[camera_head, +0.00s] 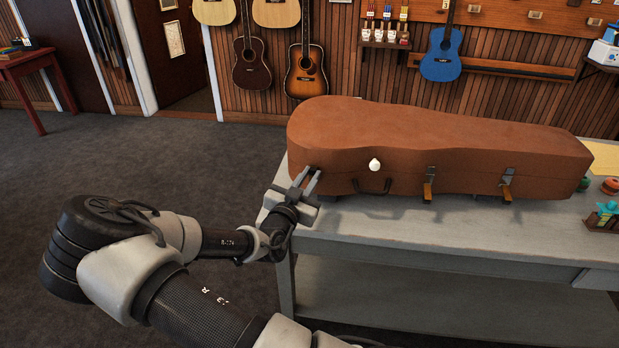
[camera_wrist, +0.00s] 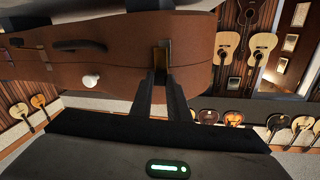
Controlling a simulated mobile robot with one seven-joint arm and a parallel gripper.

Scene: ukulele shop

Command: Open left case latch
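A brown guitar-shaped case (camera_head: 440,140) lies closed-looking on a grey table. My gripper (camera_head: 308,181) is at the case's left front side. In the wrist view, a brass-coloured latch (camera_wrist: 162,56) on the case (camera_wrist: 195,50) is just beyond my fingertips (camera_wrist: 162,76). The fingers have a narrow gap between them and appear empty; I cannot tell whether they touch the latch. In the head view this left latch is largely hidden by my gripper. The middle latch (camera_head: 428,186) and right latch (camera_head: 506,186) hang down on the case front.
The grey table (camera_head: 400,240) has bare space before the case. A dark handle (camera_head: 372,187) and a white knob (camera_head: 375,164) are right of my gripper. Small items (camera_head: 605,215) and yellow paper (camera_head: 603,158) are at the table's right. Open floor lies left; ukuleles hang behind.

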